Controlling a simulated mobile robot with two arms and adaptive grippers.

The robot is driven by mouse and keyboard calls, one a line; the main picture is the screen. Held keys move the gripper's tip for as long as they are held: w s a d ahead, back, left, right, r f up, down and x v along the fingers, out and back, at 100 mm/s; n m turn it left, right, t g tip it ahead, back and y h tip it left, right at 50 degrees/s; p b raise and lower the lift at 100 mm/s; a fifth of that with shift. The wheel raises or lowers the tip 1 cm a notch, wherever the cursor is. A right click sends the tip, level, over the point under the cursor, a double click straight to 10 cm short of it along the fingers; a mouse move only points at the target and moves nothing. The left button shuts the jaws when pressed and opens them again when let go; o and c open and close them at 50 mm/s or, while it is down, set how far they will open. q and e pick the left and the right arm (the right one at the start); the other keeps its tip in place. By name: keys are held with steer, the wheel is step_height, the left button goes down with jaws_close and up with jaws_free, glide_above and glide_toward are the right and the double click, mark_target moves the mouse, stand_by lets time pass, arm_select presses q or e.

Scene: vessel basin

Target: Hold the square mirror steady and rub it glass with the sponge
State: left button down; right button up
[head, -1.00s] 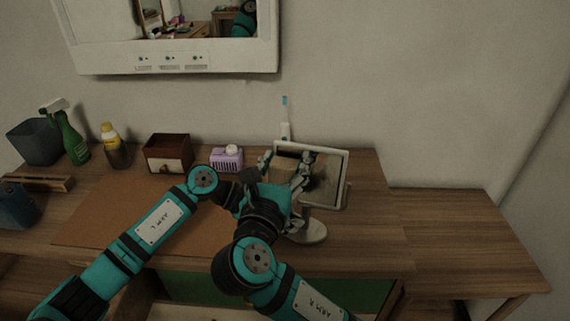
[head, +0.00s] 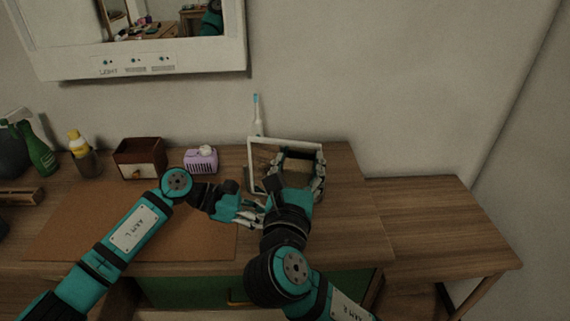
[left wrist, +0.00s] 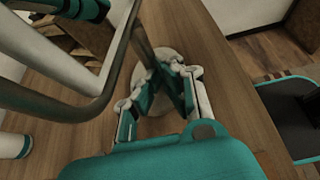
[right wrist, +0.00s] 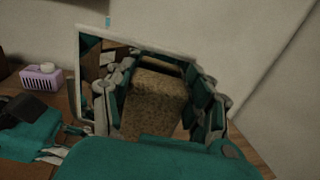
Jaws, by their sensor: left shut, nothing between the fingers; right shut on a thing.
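The square mirror (head: 285,141) with a pale frame stands upright on the desk; its frame also shows in the right wrist view (right wrist: 140,38). My right gripper (head: 295,172) is shut on a tan speckled sponge (right wrist: 155,100) in front of the glass. Whether the sponge touches the glass is unclear. My left gripper (head: 258,213) is low at the mirror's left front, shut and empty. In the left wrist view its fingers (left wrist: 165,95) are near the round mirror base (left wrist: 160,68), below the frame (left wrist: 55,105). My right arm hides the base in the head view.
A toothbrush (head: 257,115) stands behind the mirror. The lower wooden surface (head: 440,225) at right is clear.

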steer(key=shift+d, duration=0.35)
steer(key=shift+w+a, duration=0.4)
steer(key=shift+a, duration=0.95)
steer(key=shift+w+a, duration=0.4)
steer(key=shift+a, duration=0.9)
steer(key=shift+w+a, duration=0.4)
steer(key=shift+a, duration=0.95)
steer(key=shift+s, duration=0.1)
glide_toward(261, 151)
steer(key=shift+w, duration=0.7)
